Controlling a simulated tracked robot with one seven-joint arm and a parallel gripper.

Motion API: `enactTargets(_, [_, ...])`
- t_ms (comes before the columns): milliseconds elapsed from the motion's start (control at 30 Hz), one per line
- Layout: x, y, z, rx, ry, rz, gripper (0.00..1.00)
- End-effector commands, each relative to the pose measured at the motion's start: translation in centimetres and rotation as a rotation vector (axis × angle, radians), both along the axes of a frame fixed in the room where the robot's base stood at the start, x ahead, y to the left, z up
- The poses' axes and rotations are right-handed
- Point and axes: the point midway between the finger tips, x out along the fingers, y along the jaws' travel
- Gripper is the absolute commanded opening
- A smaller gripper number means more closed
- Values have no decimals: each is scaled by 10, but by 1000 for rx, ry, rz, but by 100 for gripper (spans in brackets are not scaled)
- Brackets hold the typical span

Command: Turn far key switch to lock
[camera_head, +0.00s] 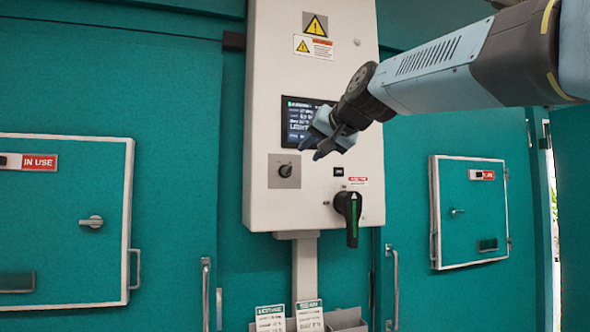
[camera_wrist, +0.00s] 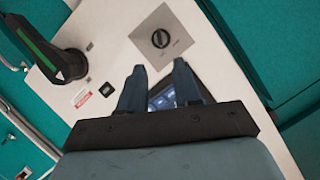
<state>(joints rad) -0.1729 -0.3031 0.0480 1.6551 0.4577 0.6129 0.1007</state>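A small dark key switch (camera_head: 285,170) sits on a square grey plate at the lower left of the white control panel (camera_head: 260,110). In the wrist view the key switch (camera_wrist: 160,39) is just beyond the fingertips, roughly centred between them, with a slot across its face. Small markings on the plate are too small to read. My gripper (camera_head: 311,149) is in front of the panel, up and to the right of the key switch, and covers part of the screen. In the wrist view my gripper (camera_wrist: 159,66) is open, with nothing between its fingers.
A large black rotary handle (camera_head: 350,215) with a green stripe juts from the panel's lower right. A lit screen (camera_head: 295,122) is behind my gripper. Teal chamber doors with hatches (camera_head: 60,245) flank the panel. Label holders (camera_head: 270,318) stand below it.

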Motion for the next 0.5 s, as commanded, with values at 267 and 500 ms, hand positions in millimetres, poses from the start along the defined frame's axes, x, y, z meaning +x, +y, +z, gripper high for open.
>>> enactTargets(267, [42, 22, -18, -2, 2, 1, 33])
enactTargets(500, [74, 39, -30, -3, 2, 1, 33])
